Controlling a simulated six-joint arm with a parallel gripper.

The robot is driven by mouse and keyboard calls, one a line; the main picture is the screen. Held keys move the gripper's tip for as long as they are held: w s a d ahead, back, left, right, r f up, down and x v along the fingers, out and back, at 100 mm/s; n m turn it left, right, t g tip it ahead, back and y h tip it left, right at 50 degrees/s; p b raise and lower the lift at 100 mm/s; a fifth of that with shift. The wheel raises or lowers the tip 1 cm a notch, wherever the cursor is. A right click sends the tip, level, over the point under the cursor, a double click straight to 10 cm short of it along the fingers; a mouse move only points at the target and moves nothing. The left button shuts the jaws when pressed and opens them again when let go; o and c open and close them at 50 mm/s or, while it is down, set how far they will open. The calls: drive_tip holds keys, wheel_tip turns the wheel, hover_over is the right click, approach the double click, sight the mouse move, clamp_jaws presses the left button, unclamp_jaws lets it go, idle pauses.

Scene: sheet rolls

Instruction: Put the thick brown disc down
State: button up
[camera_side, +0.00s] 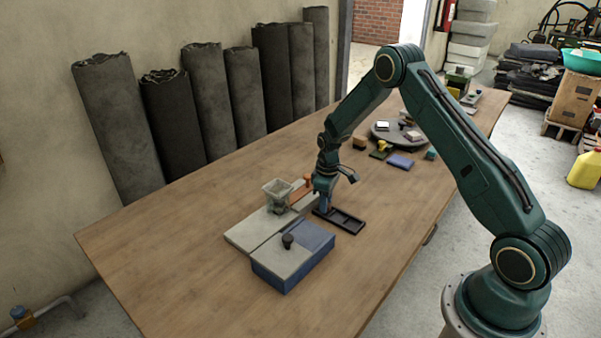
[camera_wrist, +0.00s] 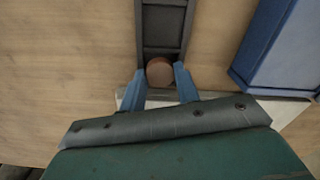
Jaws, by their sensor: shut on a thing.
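In the wrist view, the brown disc (camera_wrist: 159,71) sits between the two blue fingertips of my gripper (camera_wrist: 159,80), which is shut on it. The disc overlaps the near end of a dark tray (camera_wrist: 163,49) with compartments. I cannot tell whether the disc touches the tray floor or is held just above it. In the side view, my gripper (camera_side: 323,205) points down at the far left end of the dark tray (camera_side: 346,222) on the table. The disc is hidden there.
A blue box (camera_side: 307,259) with a grey top and black knob stands close beside the tray. A grey slab (camera_side: 250,233) with a small hopper (camera_side: 277,193) lies to the left. A round platform (camera_side: 385,138) with small items is farther back. The front of the wooden table (camera_side: 180,270) is clear.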

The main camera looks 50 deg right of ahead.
drive_tip(key=shift+f, duration=0.3)
drive_tip(key=o, duration=1)
wheel_tip(320, 180, up, 13)
drive_tip(key=shift+r, duration=0.15)
idle(0.6)
